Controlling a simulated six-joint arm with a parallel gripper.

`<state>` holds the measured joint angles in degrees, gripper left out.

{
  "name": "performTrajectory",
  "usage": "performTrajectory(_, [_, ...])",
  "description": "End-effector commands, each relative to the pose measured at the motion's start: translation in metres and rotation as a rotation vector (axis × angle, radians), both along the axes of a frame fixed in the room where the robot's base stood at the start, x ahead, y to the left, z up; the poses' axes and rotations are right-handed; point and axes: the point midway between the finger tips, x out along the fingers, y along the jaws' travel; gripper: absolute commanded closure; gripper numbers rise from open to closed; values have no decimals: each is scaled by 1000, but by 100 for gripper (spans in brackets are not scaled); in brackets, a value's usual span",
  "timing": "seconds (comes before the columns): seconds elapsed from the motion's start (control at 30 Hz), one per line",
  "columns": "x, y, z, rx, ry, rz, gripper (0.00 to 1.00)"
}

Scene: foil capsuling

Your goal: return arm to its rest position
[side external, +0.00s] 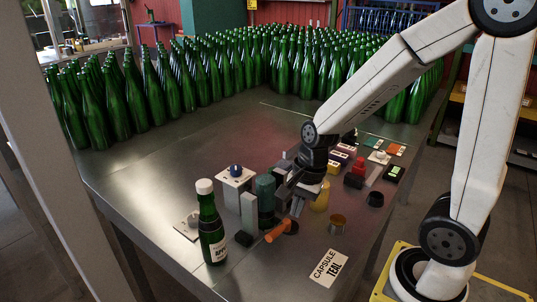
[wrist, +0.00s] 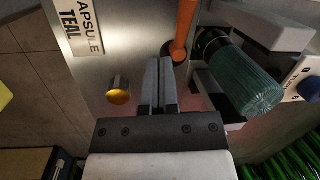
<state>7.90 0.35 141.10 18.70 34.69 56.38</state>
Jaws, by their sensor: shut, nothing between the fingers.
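My gripper (side external: 297,204) is low over the front part of the metal table, among the work items. In the wrist view my gripper (wrist: 159,62) has its two grey fingers together with nothing between them. An orange handle (side external: 276,233) lies close by the fingers; it also shows just beyond the fingertips in the wrist view (wrist: 183,25). A teal ribbed cylinder (side external: 265,194) stands left of my gripper and shows at the right in the wrist view (wrist: 243,78). I cannot tell whether the fingers touch anything.
A green bottle (side external: 211,232) with a white top stands upright at the front left. A "CAPSULE TEAL" card (side external: 328,268) lies at the front. Many green bottles (side external: 200,78) crowd the back. The table's left middle (side external: 165,155) is clear.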

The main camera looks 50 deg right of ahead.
Motion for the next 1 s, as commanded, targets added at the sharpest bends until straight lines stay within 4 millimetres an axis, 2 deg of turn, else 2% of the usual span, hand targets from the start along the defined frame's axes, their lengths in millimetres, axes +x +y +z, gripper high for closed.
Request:
performTrajectory(0.4, [-4,2,-14,-232,-141,800,100])
performTrajectory(0.6, [-4,5,-17,-324,-187,1140,100])
performTrajectory(0.8, [-3,7,-19,-373,-210,1322,100])
performTrajectory(1.0, [-3,7,-19,-382,-214,1353,100])
